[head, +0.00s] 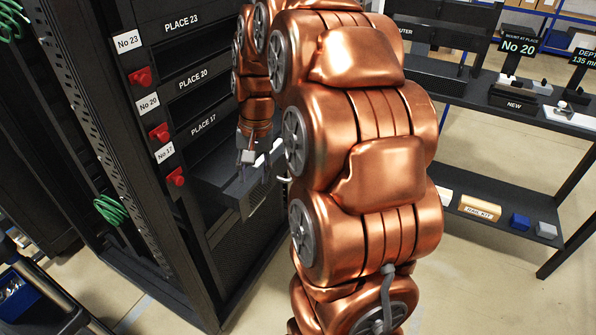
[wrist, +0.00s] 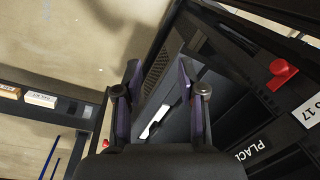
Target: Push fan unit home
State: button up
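A dark unit (head: 228,192), which I take to be the fan unit, juts out of the rack below the PLACE 17 label. My gripper (head: 248,158) hangs over its outer end, and my arm hides part of that area. In the wrist view the two fingers of my gripper (wrist: 163,88) stand apart with nothing held between them. Beyond and between them shows a dark grey surface of the unit (wrist: 178,112) with a pale bar (wrist: 158,121) on it. I cannot tell whether a finger touches the unit.
The black rack (head: 205,270) has PLACE 23, PLACE 20 and PLACE 17 labels and red knobs (head: 176,177) on its post. Green cables (head: 111,210) hang at the left. A black shelf bench (head: 480,100) with small parts stands at the right. Pale floor lies between.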

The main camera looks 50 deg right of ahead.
jog(key=w+d+f+m+t+b, duration=0.1)
jog(key=w+d+f+m, duration=0.15)
jog(key=d, duration=0.85)
jog(key=w+d+f+m+t+b, duration=0.1)
jog(key=w+d+f+m+b, duration=0.2)
jog(key=d, duration=0.7)
jog(key=shift+h, duration=0.3)
jog(key=x, duration=0.3)
jog(key=s+p+x, duration=0.1)
jog(key=x, duration=0.1)
jog(key=p+x, duration=0.1)
jog(key=x, duration=0.2)
jog(key=shift+s+f, duration=0.15)
jog(key=shift+f, duration=0.3)
grip_shut()
